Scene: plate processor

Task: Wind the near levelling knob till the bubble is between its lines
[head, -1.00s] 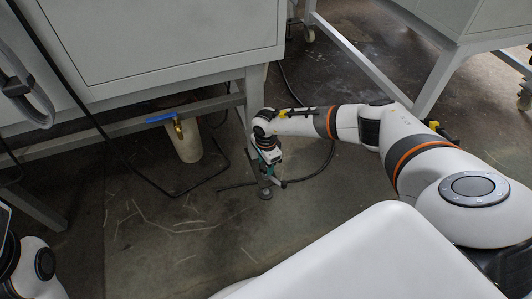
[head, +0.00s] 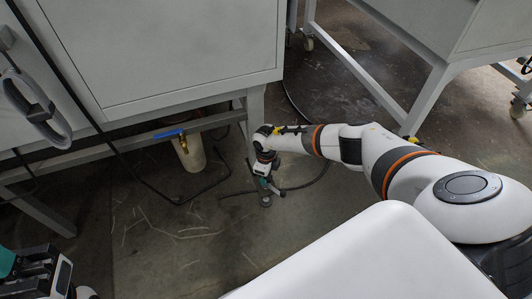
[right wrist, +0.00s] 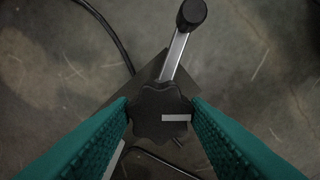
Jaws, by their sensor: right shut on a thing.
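The near levelling knob (right wrist: 155,118) is black and lobed, with a pale bar mark pointing right in the right wrist view. My right gripper (right wrist: 160,104) is shut on it, with a teal finger pad on each side. In the head view the right gripper (head: 266,184) points down by the foot of the near cabinet's leg, and I cannot make out the knob there. A metal lever with a black ball end (right wrist: 191,14) sticks out past the knob. My left gripper (head: 38,272) is at the lower left, partly cut off. No bubble or its lines can be made out.
The grey cabinet (head: 180,50) stands over the frame rail (head: 110,148). A blue-handled valve (head: 170,133) and a pale cylinder (head: 192,154) are beneath it. Black hoses lie on the floor around the leg. A second wheeled frame (head: 372,80) stands at right. Floor in front is open.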

